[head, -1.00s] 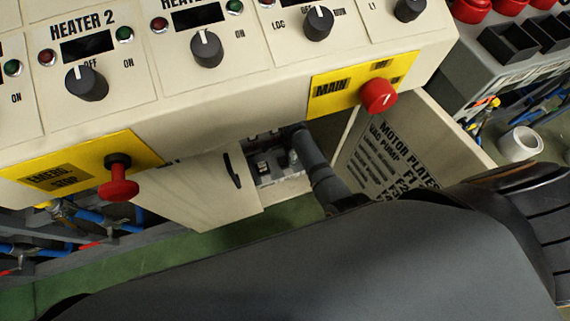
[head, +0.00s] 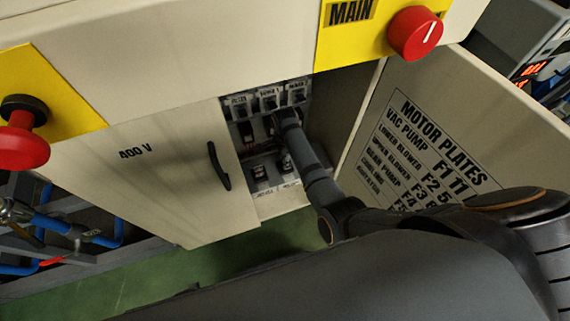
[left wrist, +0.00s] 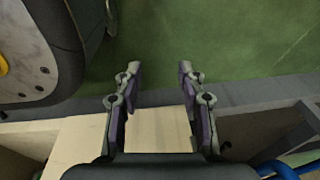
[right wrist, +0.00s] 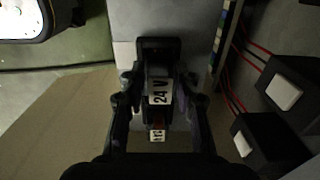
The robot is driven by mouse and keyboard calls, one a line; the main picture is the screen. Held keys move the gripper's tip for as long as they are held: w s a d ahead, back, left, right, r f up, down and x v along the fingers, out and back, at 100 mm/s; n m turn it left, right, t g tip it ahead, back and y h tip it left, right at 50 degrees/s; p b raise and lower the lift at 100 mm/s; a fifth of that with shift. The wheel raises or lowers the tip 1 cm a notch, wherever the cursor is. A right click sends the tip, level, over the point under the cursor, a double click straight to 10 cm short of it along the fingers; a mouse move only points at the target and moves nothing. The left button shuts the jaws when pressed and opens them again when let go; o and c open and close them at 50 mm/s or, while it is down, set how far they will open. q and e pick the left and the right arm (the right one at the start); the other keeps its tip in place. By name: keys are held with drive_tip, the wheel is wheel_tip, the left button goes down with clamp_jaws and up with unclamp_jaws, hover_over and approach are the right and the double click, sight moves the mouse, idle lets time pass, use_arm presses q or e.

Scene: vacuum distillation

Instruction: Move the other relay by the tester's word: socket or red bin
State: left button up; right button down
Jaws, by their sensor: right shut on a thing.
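My right arm reaches into the open 400 V cabinet; in the head view its gripper is mostly hidden inside. In the right wrist view the right gripper (right wrist: 160,100) is shut on a dark relay (right wrist: 160,92) with a white "24 V" label. A dark, socket-like block (right wrist: 158,46) lies just beyond the relay; I cannot tell if they touch. A small dark device (head: 259,172) sits low in the cabinet; I cannot tell if it is a relay or tester. My left gripper (left wrist: 158,85) is open and empty above the floor. No red bin is recognisable.
The cabinet's left door (head: 150,170) and right door with motor plates (head: 430,150) flank the opening. Labelled devices (head: 268,100) line its back. Red buttons (head: 415,34) project above. Dark blocks with white tops (right wrist: 284,93) and red wires stand right of the right gripper.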

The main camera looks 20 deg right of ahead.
drive_tip(key=shift+s+f, duration=0.35)
drive_tip(key=shift+f, duration=0.1)
drive_tip(key=c, duration=1.4)
unclamp_jaws()
drive_tip(key=shift+f, duration=0.1)
drive_tip(key=o, duration=0.4)
drive_tip(key=shift+w+d+f, duration=0.1)
drive_tip(key=shift+w, duration=0.1)
use_arm(q)
drive_tip(key=shift+w, duration=0.2)
use_arm(e)
drive_tip(key=shift+r, duration=0.2)
drive_tip(key=shift+r+p, duration=0.2)
drive_tip(key=shift+p, duration=0.1)
wheel_tip(320, 180, up, 4)
drive_tip(key=p, duration=0.3)
drive_tip(key=shift+f+p, duration=0.25)
drive_tip(key=shift+p, duration=0.15)
wheel_tip(320, 180, up, 4)
drive_tip(key=p, duration=0.4)
drive_tip(key=shift+f, duration=0.1)
use_arm(q)
drive_tip(key=s+r+p, duration=0.5)
drive_tip(key=s+r, duration=0.3)
drive_tip(key=s, duration=0.1)
drive_tip(key=shift+r, duration=0.4)
use_arm(e)
wheel_tip(320, 180, up, 4)
drive_tip(key=shift+r, duration=0.2)
